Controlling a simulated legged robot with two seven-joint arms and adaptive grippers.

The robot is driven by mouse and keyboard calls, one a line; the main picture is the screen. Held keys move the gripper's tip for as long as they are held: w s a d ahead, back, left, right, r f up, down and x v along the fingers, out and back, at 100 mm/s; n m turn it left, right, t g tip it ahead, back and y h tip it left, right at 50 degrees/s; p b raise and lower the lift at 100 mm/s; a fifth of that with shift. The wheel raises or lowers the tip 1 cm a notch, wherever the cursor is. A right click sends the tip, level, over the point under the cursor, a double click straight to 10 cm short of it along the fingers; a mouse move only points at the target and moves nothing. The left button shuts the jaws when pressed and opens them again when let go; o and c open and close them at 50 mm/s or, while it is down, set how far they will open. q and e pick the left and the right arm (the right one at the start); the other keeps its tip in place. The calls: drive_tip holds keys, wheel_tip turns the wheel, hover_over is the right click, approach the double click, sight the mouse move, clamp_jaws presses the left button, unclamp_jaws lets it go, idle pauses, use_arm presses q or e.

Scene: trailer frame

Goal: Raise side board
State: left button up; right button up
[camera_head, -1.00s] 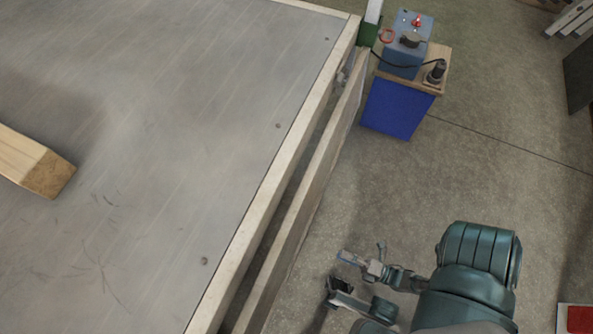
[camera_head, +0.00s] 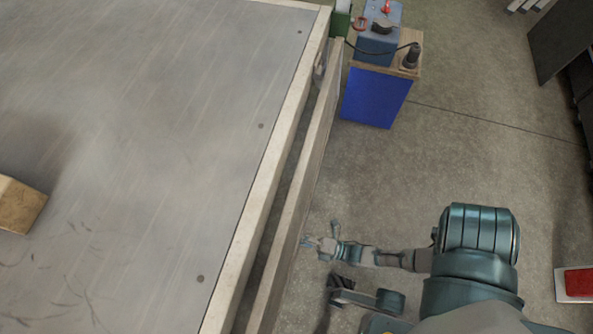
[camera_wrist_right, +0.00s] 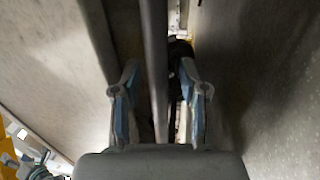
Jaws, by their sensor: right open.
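The side board (camera_head: 299,190) is a long pale board hanging along the right edge of the trailer bed (camera_head: 130,130), with a narrow dark gap between it and the bed's frame. My right gripper (camera_head: 312,242) is beside the board's outer face, about halfway to the near end in the head view. In the right wrist view my right gripper (camera_wrist_right: 159,100) is open, its two fingers spread. A thin long edge (camera_wrist_right: 154,60), seemingly the board's, runs between the fingers. I cannot tell whether either finger touches it. My left gripper is not in view.
A blue cabinet (camera_head: 374,98) with a blue device (camera_head: 377,45) and a cable stands beyond the board's far end. A wooden block (camera_head: 18,206) lies on the bed. The floor (camera_head: 480,150) right of the board is mostly clear. A red-topped box (camera_head: 578,282) is at far right.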

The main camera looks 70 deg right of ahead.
clamp_jaws()
